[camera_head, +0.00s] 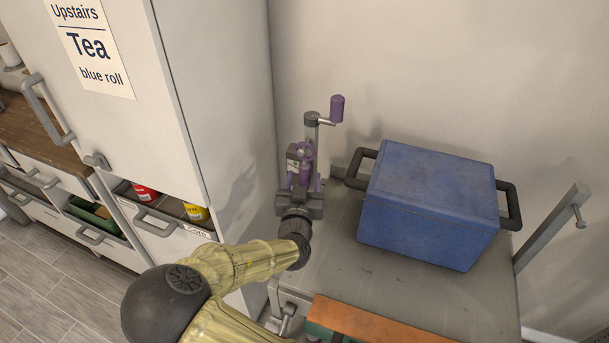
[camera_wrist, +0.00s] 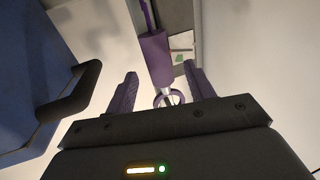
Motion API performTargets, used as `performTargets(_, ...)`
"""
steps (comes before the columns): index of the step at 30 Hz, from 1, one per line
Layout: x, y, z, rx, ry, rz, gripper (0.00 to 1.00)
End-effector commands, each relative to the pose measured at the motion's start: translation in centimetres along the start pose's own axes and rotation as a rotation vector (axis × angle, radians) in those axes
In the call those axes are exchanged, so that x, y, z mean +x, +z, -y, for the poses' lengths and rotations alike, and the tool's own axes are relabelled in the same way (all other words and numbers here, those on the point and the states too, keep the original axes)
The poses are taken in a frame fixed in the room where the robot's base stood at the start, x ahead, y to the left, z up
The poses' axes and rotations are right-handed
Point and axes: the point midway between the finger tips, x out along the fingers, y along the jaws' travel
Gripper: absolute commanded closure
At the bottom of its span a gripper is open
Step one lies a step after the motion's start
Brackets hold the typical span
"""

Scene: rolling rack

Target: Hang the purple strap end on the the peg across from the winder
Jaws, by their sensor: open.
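In the head view my gripper (camera_head: 304,181) is open in front of the winder post, and the strap end (camera_head: 305,166) is partly hidden there. The winder (camera_head: 312,118) tops the post and has a crank with a purple handle (camera_head: 337,108). Across the rack, a peg (camera_head: 579,215) sticks out from the grey post (camera_head: 548,232) at the right.
A blue box (camera_head: 430,200) with dark side handles stands on the grey rack top (camera_head: 345,270) between the two posts. Its handle (camera_wrist: 78,92) is at left in the wrist view. A tall white cabinet (camera_head: 220,80) stands left, and a wall is behind.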

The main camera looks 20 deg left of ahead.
Motion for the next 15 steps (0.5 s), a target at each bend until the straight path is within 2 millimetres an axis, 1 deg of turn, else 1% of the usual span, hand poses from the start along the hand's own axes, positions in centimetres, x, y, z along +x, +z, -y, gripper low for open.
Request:
performTargets(1,0.6,0.0,0.0,-0.001,0.000,-0.001,0.46)
performTargets(4,1.4,0.0,0.0,0.000,-0.001,-0.001,0.46)
performTargets(14,1.7,0.0,0.0,0.000,0.000,0.000,0.46)
performTargets(15,1.7,0.0,0.0,0.000,0.000,0.000,0.54)
